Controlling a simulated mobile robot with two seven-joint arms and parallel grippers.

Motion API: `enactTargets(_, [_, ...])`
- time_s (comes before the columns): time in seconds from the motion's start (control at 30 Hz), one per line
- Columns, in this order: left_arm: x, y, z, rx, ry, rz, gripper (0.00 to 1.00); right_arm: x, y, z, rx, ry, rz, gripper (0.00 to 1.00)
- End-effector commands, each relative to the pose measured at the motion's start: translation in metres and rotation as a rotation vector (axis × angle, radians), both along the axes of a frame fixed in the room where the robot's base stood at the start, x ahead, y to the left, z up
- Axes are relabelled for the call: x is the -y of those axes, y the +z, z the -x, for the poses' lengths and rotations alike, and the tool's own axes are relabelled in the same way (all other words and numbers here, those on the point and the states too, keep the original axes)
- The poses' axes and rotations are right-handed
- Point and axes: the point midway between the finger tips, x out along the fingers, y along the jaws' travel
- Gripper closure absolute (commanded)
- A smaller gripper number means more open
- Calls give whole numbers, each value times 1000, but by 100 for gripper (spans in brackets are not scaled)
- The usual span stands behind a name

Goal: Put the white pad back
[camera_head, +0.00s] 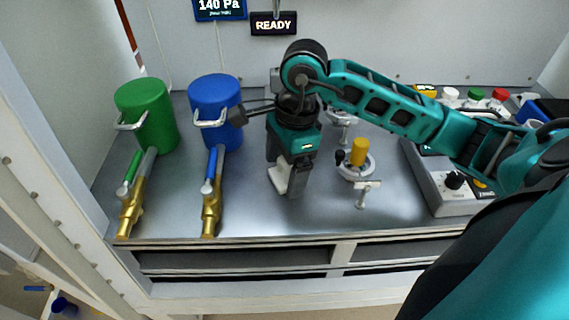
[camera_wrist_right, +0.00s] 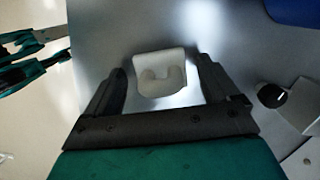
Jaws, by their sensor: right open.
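The white pad (camera_head: 279,178) is on the grey bench, below my right gripper (camera_head: 287,175), which points down at it. The fingers partly hide the pad in the head view. I cannot tell how far above the bench the fingertips are. My left gripper cannot be made out in either view.
Blue (camera_head: 216,108) and green (camera_head: 147,113) canisters stand at the left, with brass-ended valves (camera_head: 211,207) before them. Bare bench lies around the gripper.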

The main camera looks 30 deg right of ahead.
Motion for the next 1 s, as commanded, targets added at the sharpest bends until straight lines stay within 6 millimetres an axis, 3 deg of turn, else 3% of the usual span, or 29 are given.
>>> enactTargets(0.17, [0, 0, 0, 0, 0, 0, 57, 2, 9, -1, 3, 1, 0, 12])
enactTargets(0.5, [0, 2, 0, -1, -1, 0, 57, 12, 77, 1, 6, 0, 2, 12])
enactTargets(0.7, [0, 3, 0, -1, -1, 0, 57, 17, 109, 2, 3, 0, 0, 12])
enactTargets(1.0, [0, 4, 0, -1, -1, 0, 57, 19, 120, 3, -1, 0, 0, 12])
